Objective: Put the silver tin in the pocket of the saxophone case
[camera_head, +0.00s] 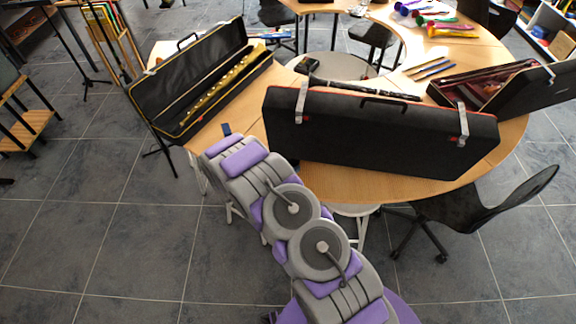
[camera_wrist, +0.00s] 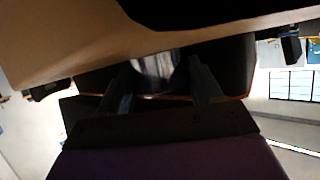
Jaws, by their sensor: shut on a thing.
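In the wrist view my gripper (camera_wrist: 160,78) is shut on the silver tin (camera_wrist: 156,66), which shows as a shiny grey curved surface between the two fingers. A dark case with a thin red edge shows behind the tin; I cannot tell whether they touch. In the head view my arm reaches to the table's left front edge, and the gripper and tin are not clearly seen. A large black case (camera_head: 375,135) with two clasps and a handle stands at the table front, its inside hidden. I cannot tell for sure which case is the saxophone case, and no pocket shows.
On the left an open black case (camera_head: 158,100) holds a long gold instrument (camera_head: 215,88). On the right is an open case with a reddish inside (camera_head: 497,88). A black wind instrument (camera_head: 350,86) lies behind the large case. Bare wooden table (camera_head: 425,187) shows in front.

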